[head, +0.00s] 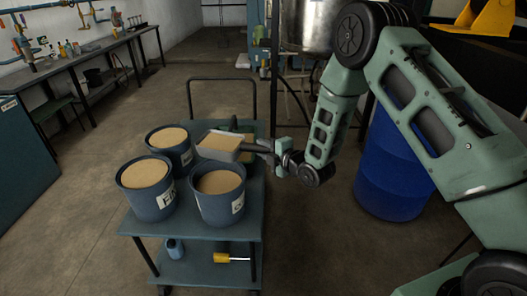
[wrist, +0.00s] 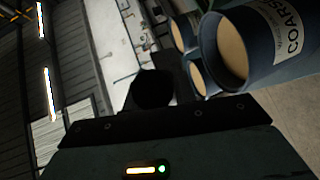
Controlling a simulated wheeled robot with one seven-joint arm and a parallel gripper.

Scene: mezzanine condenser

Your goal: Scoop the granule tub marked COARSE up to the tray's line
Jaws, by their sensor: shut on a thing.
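The COARSE tub (head: 220,208) is a blue bucket at the front right of the cart, full of tan granules. Its label is partly turned away there but reads COARSE in the wrist view (wrist: 262,68). My gripper (head: 268,150) is shut on the dark handle of a scoop (head: 222,156). The scoop is a pale pan, heaped with tan granules, held above and behind the COARSE tub's rim. Behind the scoop, a greenish-yellow thing (head: 247,131) is mostly hidden; I cannot tell whether it is the tray. No fill line is visible.
A second blue tub (head: 163,206), its label starting with F, stands at the front left of the cart (head: 190,235). A third tub (head: 180,157) stands behind. A yellow-headed tool (head: 222,257) and small blue bottle (head: 175,249) are on the lower shelf. A blue drum (head: 395,180) stands right.

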